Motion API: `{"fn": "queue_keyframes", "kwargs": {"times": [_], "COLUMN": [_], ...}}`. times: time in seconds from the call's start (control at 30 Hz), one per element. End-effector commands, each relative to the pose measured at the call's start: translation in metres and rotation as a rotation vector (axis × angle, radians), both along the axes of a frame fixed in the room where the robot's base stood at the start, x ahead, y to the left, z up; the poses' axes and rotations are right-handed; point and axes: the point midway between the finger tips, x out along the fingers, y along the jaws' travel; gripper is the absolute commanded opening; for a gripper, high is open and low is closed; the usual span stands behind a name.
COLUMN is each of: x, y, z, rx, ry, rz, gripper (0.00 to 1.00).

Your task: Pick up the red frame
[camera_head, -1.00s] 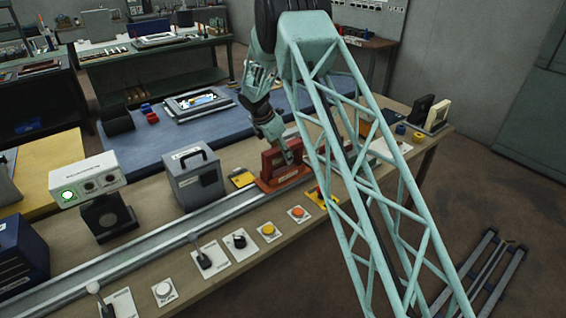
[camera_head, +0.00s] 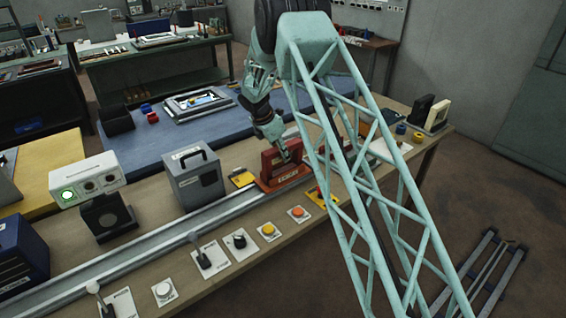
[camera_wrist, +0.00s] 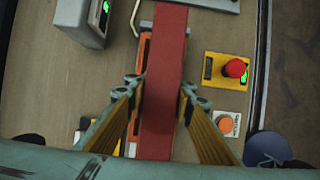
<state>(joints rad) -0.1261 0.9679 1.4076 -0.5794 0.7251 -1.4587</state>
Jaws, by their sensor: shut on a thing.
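The red frame (camera_head: 277,160) stands upright in an orange-red base (camera_head: 290,178) on the rail of the workbench. In the wrist view the frame (camera_wrist: 165,75) shows from above as a long red bar. The base (camera_wrist: 143,85) shows just beside and below the bar. I cannot tell whether the frame is clear of its base.
A grey box with a handle (camera_head: 194,177) stands left of the frame. A yellow block with a red button (camera_wrist: 235,68) and an orange button (camera_wrist: 226,124) are right of the bar in the wrist view. A metal rail (camera_head: 150,248) runs along the bench.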

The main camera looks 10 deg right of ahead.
Motion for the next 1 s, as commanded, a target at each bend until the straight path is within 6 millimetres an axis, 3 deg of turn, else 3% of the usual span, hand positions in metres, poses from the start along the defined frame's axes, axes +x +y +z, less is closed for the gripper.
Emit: {"fn": "queue_keyframes", "kwargs": {"times": [0.67,1.0], "x": [0.001,0.002], "y": [0.0,0.0], "z": [0.007,0.042], "rx": [0.0,0.0], "ry": [-0.004,-0.005], "rz": [0.0,0.0], "gripper": [0.0,0.0]}}
